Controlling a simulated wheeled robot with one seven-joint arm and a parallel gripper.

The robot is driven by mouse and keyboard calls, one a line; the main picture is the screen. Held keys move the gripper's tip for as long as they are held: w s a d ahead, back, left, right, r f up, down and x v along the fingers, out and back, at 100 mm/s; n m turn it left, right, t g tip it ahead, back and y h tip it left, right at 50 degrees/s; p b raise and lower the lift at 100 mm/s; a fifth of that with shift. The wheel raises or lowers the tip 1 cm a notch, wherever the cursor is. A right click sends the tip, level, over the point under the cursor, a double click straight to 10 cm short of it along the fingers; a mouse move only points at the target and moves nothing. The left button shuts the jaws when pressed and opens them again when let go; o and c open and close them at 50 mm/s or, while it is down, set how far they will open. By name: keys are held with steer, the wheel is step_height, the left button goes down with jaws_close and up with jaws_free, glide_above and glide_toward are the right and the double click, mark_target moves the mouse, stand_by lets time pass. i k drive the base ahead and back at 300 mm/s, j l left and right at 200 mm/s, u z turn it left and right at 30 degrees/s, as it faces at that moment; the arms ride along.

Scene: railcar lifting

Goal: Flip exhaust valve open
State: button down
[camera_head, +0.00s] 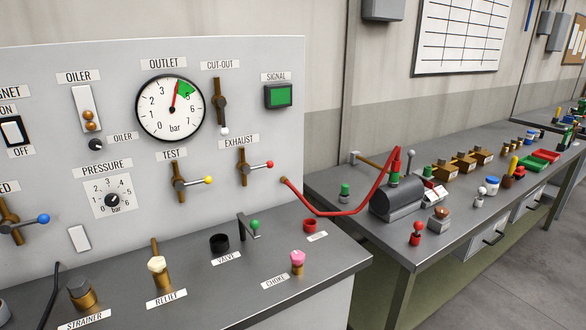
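The exhaust valve (243,167) is on the upright grey panel, just below the EXHAUST label (239,142). It has a brown upright body, and its lever points right, nearly level, ending in a red knob (270,164). A red hose (340,212) starts at the panel's right edge, below and right of the knob. My gripper is not in the view.
The test valve (179,183) with a yellow knob is to the left. The cut-out valve (221,102) is above. The outlet gauge (170,107) reads near the green band. A choke (298,261) and a green-knobbed lever (254,225) stand on the ledge below.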

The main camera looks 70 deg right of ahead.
mark_target(245, 170)
steer(key=z, duration=2.05)
